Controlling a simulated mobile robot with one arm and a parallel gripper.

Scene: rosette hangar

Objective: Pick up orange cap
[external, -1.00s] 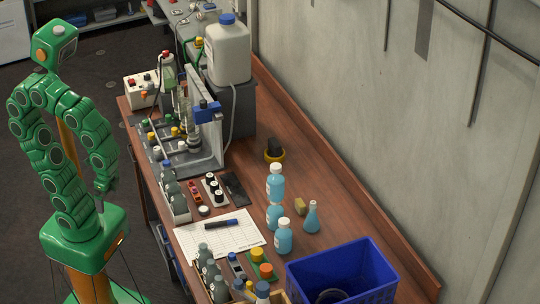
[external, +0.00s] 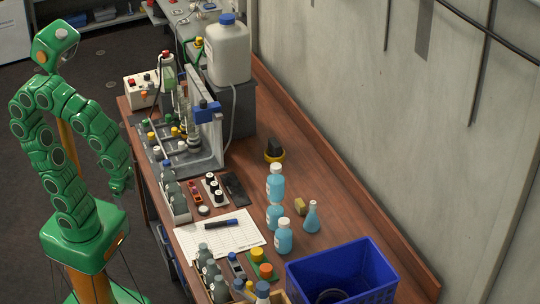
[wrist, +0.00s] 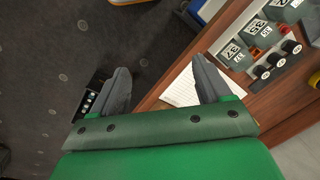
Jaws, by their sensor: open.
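An orange cap (external: 266,271) sits at the near end of the bench, on a small green base, with a yellow-orange cap (external: 257,255) beside it. My gripper (external: 122,190) hangs to the left of the bench, well away from these caps. In the wrist view my gripper (wrist: 160,68) is open, its two grey fingers wide apart with nothing between them. The wrist view looks down on the floor and the bench edge. I cannot make out the orange cap there.
The wooden bench (external: 330,235) holds a paper sheet (external: 235,233), grey bottles (external: 173,195), blue-liquid bottles (external: 284,238) and a blue bin (external: 345,262). The floor left of the bench is free around my gripper.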

